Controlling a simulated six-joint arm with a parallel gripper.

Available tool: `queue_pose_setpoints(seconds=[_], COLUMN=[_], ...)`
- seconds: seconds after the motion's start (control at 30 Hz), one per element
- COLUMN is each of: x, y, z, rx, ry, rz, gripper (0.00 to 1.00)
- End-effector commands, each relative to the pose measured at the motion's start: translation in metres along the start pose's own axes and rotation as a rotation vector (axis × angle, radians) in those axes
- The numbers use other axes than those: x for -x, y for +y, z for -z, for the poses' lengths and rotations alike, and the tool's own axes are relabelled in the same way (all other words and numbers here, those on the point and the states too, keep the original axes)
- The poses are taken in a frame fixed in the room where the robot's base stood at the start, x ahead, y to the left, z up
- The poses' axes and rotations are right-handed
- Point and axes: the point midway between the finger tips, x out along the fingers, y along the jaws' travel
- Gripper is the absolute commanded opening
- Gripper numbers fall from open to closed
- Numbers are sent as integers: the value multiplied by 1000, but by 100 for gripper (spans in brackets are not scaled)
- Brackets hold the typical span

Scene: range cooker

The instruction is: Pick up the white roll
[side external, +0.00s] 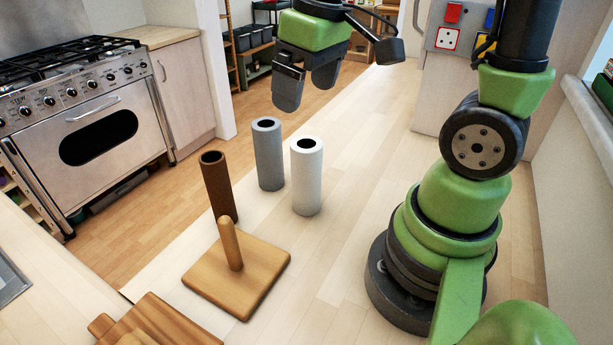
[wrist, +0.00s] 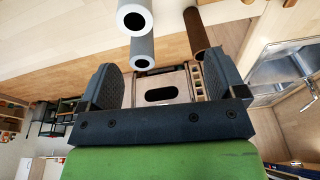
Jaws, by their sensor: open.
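The white roll (side external: 307,180) stands upright on the pale wooden counter in the side view. In the wrist view the white roll (wrist: 135,16) shows at the top, its dark hollow end facing the camera. My gripper (side external: 307,95) is open and empty, above and behind the rolls and apart from them. In the wrist view my gripper (wrist: 164,82) has its two dark fingers spread wide with nothing held between them.
A grey roll (side external: 268,155) stands close left of the white one. A brown roll (side external: 219,187) stands further left, near a wooden holder with an upright peg (side external: 238,275). A cutting board (side external: 160,325) lies in front. The counter right of the white roll is clear.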

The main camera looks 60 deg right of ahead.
Motion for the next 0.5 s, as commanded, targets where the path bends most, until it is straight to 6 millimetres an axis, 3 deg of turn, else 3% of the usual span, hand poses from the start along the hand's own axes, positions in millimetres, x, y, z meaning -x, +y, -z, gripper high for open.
queue_pose_setpoints(seconds=[0.13,0.5], x=[-34,-78], y=[19,31], z=[8,4], rx=[84,143], ry=[-127,-202], rz=[-15,-13], gripper=[90,90])
